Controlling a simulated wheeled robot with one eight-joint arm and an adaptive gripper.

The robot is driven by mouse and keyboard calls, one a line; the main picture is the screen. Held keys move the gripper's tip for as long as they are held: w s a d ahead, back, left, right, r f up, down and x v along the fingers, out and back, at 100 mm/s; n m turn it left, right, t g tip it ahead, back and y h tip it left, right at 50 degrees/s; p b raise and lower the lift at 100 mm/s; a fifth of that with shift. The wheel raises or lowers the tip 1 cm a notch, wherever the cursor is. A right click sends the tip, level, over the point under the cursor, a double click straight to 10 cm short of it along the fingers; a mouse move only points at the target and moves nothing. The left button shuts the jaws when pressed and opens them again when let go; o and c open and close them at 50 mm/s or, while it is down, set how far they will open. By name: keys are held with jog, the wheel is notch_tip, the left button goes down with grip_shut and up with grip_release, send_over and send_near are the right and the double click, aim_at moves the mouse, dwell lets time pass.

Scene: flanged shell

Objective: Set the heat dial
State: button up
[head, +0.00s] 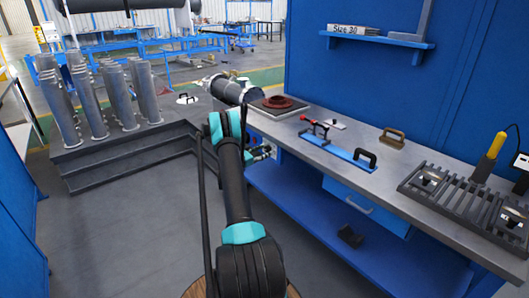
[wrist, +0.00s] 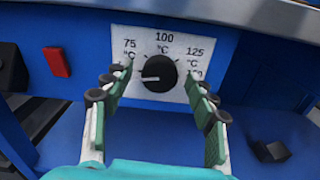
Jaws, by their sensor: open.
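The heat dial (wrist: 158,73) is a round black knob on a white scale plate (wrist: 165,45) on the blue front of the bench. The plate reads 75, 100 and 125 °C; a further label at right is partly hidden by a finger. A pale mark on the knob points left, below the 75 label. My gripper (wrist: 159,80) is open, with green-padded fingers on the left and right of the knob and clear space on both sides. In the head view my gripper (head: 264,152) is at the bench front; the dial is not discernible there.
A red switch (wrist: 57,61) sits left of the plate. The worktop (head: 325,160) overhangs above, carrying a brown flanged part (head: 280,103) and a blue bar fixture (head: 338,152). A drawer handle (head: 358,205) is at right. A black block (head: 350,237) lies on the lower shelf.

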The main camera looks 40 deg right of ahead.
jog(key=shift+d, duration=0.25)
jog(key=c, duration=1.2)
jog(key=shift+o, duration=0.2)
